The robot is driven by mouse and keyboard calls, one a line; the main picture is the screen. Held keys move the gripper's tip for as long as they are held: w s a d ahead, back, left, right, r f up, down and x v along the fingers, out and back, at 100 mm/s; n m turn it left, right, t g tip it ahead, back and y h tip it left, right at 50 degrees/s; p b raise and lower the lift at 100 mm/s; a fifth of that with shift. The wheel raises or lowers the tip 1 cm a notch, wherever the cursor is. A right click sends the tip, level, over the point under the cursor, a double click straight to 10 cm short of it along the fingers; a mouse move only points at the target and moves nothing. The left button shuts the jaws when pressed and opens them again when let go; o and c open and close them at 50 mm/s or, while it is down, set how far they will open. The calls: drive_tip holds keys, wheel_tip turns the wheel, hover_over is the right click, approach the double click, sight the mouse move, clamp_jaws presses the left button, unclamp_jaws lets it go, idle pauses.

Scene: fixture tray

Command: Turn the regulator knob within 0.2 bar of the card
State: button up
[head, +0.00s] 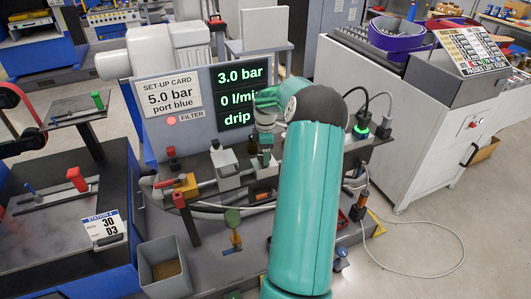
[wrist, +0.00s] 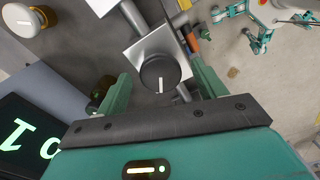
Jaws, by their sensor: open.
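The set-up card (head: 172,97) reads 5.0 bar, port blue. The display (head: 240,96) beside it reads 3.0 bar, 0 l/min and a partly covered "drip" line. In the wrist view a round black knob (wrist: 160,74) with a white mark sits on a square silver block (wrist: 152,47). My gripper (wrist: 161,68) is open, with one green finger on each side of the knob; I cannot tell whether either finger touches it. In the head view my gripper (head: 265,150) is small and partly covered by my arm, and the knob under it is not clear.
A white block (head: 225,172) and pipework stand left of my gripper on the fixture. A white knob (wrist: 22,19) shows at the wrist view's upper left. A grey bin (head: 165,268) stands in front. Plugs and cables (head: 384,127) lie to the right of my arm.

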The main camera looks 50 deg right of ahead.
drive_tip(key=shift+f, duration=0.3)
drive_tip(key=c, duration=1)
